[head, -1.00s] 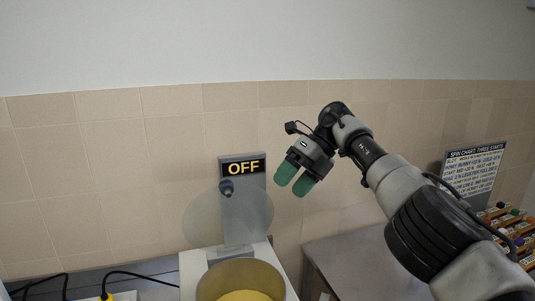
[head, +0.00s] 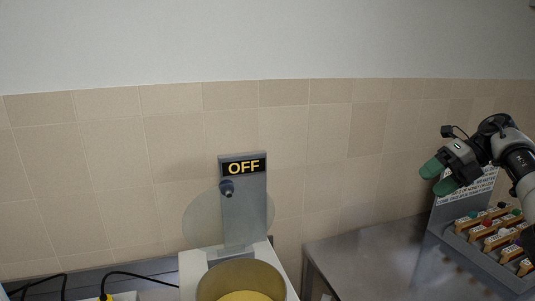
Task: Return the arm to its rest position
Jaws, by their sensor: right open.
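My right gripper (head: 437,179) is at the right side of the head view, with green fingertips apart and nothing between them. It is in the air in front of the white chart sign and above the rack at the right. My right arm comes in from the right edge. My left gripper is not in view.
A grey post with an OFF sign (head: 244,167) stands behind a yellowish round bowl (head: 241,278) at the bottom centre. A rack (head: 470,255) with several coloured-top items sits on the metal table (head: 365,262) at the right. Black cables (head: 140,275) lie at the lower left.

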